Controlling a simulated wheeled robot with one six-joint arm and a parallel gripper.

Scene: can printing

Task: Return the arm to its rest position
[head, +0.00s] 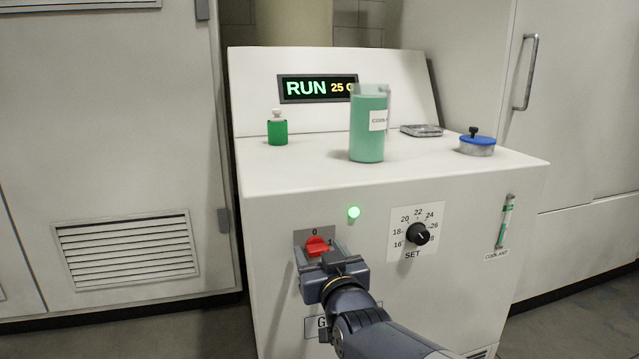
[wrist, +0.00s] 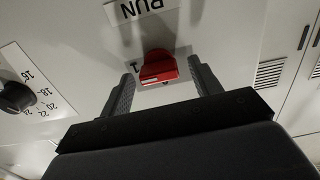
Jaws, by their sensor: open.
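My arm reaches up from the bottom of the head view. My gripper (head: 319,254) is in front of the red switch (head: 317,246) on the white machine's front panel. In the wrist view my gripper (wrist: 160,82) is open, with one finger on each side of the red switch (wrist: 158,67). I cannot tell whether the fingers touch it. The switch plate carries the marks 0 and 1, and the red handle is turned toward the 1. The display (head: 317,88) reads RUN in green with 25 beside it, partly covered by a jar. A green lamp (head: 353,212) is lit.
On the machine's top stand a jar of green coolant (head: 367,135), a small green bottle (head: 277,130), a blue-lidded tin (head: 477,146) and a flat clear dish (head: 421,130). The SET dial (head: 418,234) and coolant gauge (head: 506,220) are right of the switch. A vented cabinet (head: 125,250) is at left.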

